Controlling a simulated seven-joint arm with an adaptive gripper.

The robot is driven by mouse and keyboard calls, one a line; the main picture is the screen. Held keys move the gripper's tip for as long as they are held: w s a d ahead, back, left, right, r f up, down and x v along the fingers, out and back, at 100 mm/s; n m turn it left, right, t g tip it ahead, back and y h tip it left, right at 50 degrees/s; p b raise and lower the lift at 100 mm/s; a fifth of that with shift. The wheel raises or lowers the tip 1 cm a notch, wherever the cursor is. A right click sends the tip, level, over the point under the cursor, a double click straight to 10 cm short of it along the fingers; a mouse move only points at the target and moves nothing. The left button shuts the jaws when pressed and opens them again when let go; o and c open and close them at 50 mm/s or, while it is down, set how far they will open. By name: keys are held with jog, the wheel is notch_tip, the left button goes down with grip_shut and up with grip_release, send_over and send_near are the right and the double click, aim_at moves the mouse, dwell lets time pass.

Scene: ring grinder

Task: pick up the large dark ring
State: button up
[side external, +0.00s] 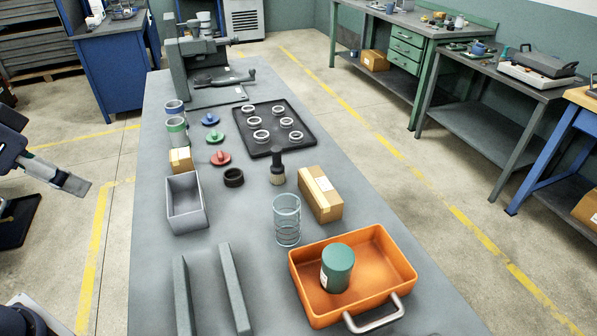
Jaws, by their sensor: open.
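The large dark ring (233,178) is black and thick-walled. It lies flat on the grey bench, near the middle, in front of the red knobbed disc (220,158) and left of a brush with a black handle (277,167). Nothing touches it. My gripper (76,185) shows at the left edge of the view, off the bench's left side and well apart from the ring. It is open, with nothing seen between its fingers; part of it is cut off by the frame.
A black tray (291,148) with several pale rings lies behind the ring. A grey open bin (186,207) and small carton (180,160) stand to its left. A larger carton (320,194), clear cylinder (287,220) and orange tray (405,262) are nearer, rightward.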

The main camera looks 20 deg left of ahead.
jog(key=w+r+t, duration=0.2)
jog(key=w+r, duration=0.2)
jog(key=m+g, duration=0.1)
jog(key=g, duration=0.2)
send_over(232, 174)
jog(key=s+d, duration=0.2)
jog(key=s, duration=0.2)
notch_tip(232, 174, down, 28)
jog(key=shift+r, duration=0.25)
jog(key=x, duration=0.5)
jog(key=shift+w+a+f, duration=0.1)
jog(key=shift+a+f, duration=0.05)
jog(key=shift+f, duration=0.2)
